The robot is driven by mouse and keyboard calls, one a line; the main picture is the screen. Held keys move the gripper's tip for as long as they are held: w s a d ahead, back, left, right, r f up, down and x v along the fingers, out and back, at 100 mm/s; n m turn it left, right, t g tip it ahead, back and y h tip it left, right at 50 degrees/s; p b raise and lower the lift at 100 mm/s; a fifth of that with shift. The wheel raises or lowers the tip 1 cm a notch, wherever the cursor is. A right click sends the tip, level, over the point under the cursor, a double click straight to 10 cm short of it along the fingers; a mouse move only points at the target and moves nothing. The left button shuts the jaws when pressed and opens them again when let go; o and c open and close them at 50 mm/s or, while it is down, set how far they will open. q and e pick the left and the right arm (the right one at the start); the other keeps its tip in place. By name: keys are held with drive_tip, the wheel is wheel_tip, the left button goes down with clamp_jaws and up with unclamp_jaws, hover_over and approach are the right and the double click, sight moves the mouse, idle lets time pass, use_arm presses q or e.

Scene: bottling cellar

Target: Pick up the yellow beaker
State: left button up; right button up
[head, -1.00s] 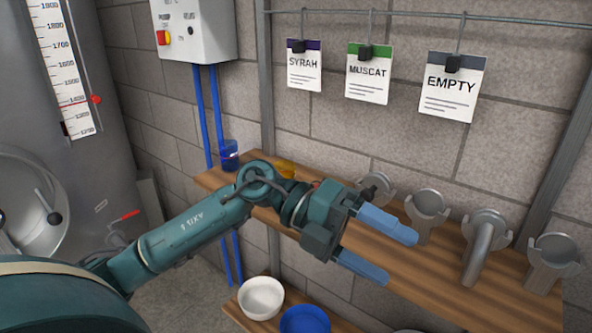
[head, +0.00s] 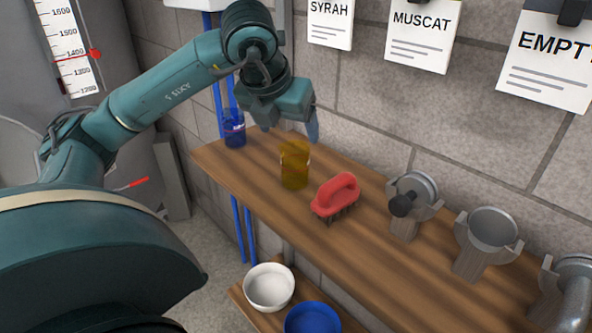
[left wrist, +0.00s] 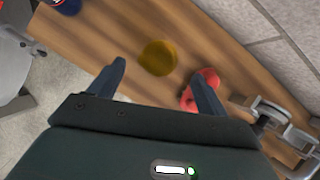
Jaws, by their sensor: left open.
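The yellow beaker (head: 294,167) stands upright on the wooden shelf, between a blue beaker and a red brush. My left gripper (head: 290,130) is above it, pointing down, with its fingers apart and nothing held. In the left wrist view the beaker (left wrist: 158,58) shows as a dark yellow round shape beyond the fingertips, roughly midway between them. The left gripper (left wrist: 160,78) is open there, with a wide gap between its blue fingers. The beaker and fingers look apart. My right gripper is not in view.
The blue beaker (head: 234,128) stands at the shelf's left end. The red brush (head: 337,196) lies close right of the yellow beaker. Metal fittings (head: 487,238) in holders line the shelf farther right. A white bowl (head: 269,287) and a blue bowl (head: 312,319) sit on a lower shelf.

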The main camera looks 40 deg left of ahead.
sight(295, 149)
use_arm(q)
drive_tip(key=x, duration=0.7)
drive_tip(key=shift+f, duration=0.35)
drive_tip(key=shift+c, duration=0.3)
